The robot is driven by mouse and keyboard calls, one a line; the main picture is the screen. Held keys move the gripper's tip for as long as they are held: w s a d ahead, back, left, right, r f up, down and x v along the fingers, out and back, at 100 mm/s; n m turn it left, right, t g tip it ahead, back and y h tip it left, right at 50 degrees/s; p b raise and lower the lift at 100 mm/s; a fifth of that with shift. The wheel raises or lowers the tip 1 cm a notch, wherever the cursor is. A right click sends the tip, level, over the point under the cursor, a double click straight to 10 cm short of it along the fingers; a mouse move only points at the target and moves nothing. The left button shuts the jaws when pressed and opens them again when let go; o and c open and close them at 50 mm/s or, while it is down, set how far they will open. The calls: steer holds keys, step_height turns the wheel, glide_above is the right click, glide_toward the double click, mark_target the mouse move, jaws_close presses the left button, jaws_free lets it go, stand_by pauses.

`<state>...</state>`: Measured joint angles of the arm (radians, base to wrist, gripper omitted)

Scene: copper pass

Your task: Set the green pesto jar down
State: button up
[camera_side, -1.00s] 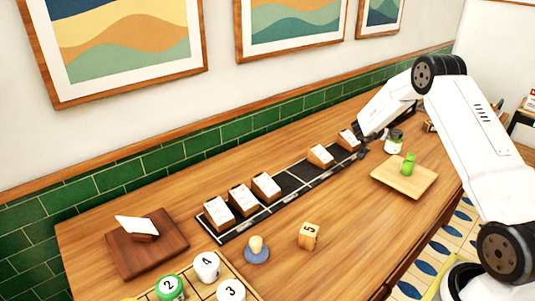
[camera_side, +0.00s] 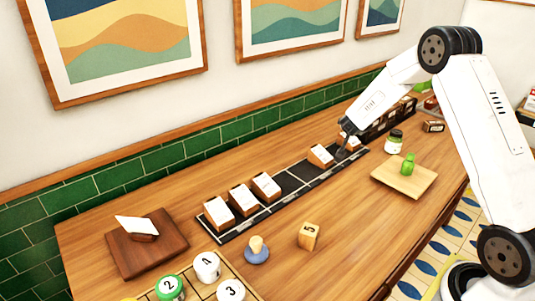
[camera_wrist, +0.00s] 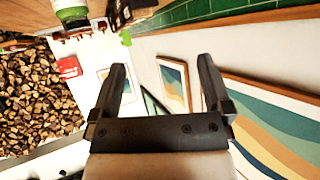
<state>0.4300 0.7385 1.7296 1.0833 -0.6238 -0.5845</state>
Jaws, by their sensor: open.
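A jar with a dark lid, a white label and green at its neck (camera_side: 394,142), which looks like the pesto jar, stands upright on the wooden table behind the wooden board. A green-and-white jar also shows at the top left of the wrist view (camera_wrist: 72,12). My gripper (camera_side: 342,152) is at the right end of the black strip, close to the rightmost card holder (camera_side: 351,140) and left of the jar. In the wrist view its two dark fingers (camera_wrist: 163,78) are spread with nothing between them.
A light board (camera_side: 388,180) bears a green object (camera_side: 407,165). A black strip (camera_side: 290,183) carries several card holders. A dark rack (camera_side: 385,120) stands at the back right.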

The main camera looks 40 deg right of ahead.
steer(key=s+a+r+n+t+y, duration=0.15)
steer(key=a+n+y, duration=0.25)
steer(key=a, duration=0.7)
steer(key=s+a+n+t+y, duration=0.1)
steer(key=s+a+n+y, duration=0.2)
steer(key=a, duration=0.7)
steer(key=s+a+f+n+g+y, duration=0.1)
steer(key=s+a+n+g+y, duration=0.1)
steer(key=s+a, duration=0.4)
steer(key=s+a+f+n+g+y, duration=0.1)
steer(key=s+a+n+g, duration=0.3)
steer(key=s, duration=0.8)
steer(key=shift+a+f+y, duration=0.2)
steer(key=shift+a+y, duration=0.2)
steer(key=shift+a, duration=0.7)
